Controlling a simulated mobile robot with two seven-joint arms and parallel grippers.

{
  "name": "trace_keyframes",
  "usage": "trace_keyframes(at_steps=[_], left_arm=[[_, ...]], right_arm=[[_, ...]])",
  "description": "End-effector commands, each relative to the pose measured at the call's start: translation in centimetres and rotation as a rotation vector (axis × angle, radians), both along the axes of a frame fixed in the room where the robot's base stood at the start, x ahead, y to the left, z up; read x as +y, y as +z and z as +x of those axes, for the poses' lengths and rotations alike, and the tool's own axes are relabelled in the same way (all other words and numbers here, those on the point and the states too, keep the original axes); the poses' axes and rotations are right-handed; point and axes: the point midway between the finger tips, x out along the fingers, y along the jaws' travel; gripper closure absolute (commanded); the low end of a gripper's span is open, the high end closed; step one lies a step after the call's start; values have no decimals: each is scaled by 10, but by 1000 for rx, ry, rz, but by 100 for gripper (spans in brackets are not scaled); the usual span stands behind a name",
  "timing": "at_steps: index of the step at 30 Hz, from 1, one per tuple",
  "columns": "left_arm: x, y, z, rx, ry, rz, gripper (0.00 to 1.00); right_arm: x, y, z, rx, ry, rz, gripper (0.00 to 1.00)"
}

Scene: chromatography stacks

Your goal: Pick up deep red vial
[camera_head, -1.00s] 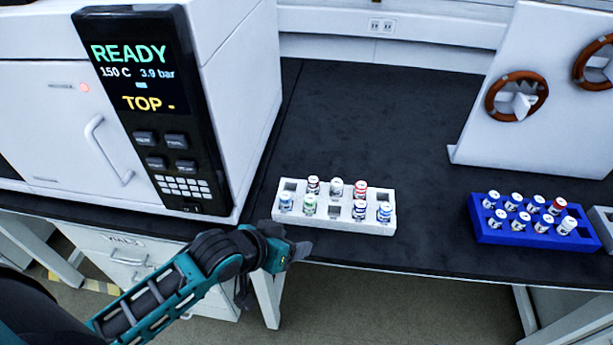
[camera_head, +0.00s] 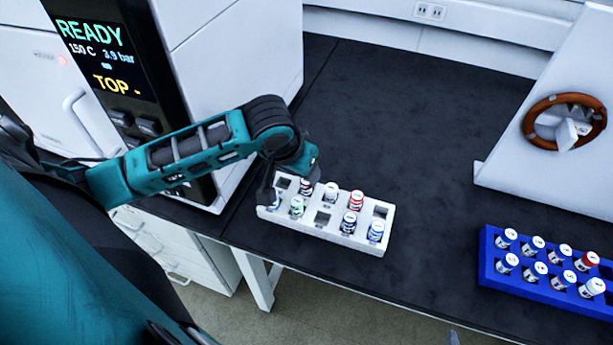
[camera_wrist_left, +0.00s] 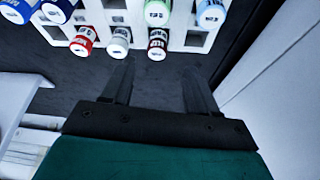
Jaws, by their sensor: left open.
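The deep red vial, with a dark red label and white cap, stands in the back row of the white rack (camera_head: 336,237). In the left wrist view the deep red vial (camera_wrist_left: 157,45) lies just beyond the fingertips, roughly between their lines. In the head view the deep red vial (camera_head: 306,187) is partly hidden beside my gripper. My left gripper (camera_head: 291,183) hangs over the rack's left end. In the left wrist view its fingers (camera_wrist_left: 160,72) are spread and empty.
A white vial (camera_head: 331,191) and a brighter red vial (camera_head: 356,200) share the back row. Green and blue vials stand in front, with some empty slots. A blue rack (camera_head: 545,290) of vials is at right; a white machine (camera_head: 235,70) is at left. The dark bench between is clear.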

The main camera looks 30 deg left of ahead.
Motion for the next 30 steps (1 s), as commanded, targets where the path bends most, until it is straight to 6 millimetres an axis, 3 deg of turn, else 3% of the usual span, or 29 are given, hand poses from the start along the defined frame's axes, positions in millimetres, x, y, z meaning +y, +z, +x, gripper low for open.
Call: trace_keyframes(at_steps=[5, 13, 23, 30], left_arm=[[-1, -13, 4, 0, -1, 0, 41], [-3, -49, 15, 0, 0, 0, 41], [-3, -56, 18, -2, -2, 1, 41], [-3, -56, 18, -2, -2, 1, 63]], right_arm=[[0, 0, 0, 1, 0, 0, 0], [0, 0, 0, 1, 0, 0, 0], [0, 0, 0, 0, 0, 0, 0], [0, 1, 1, -2, 0, -1, 0]])
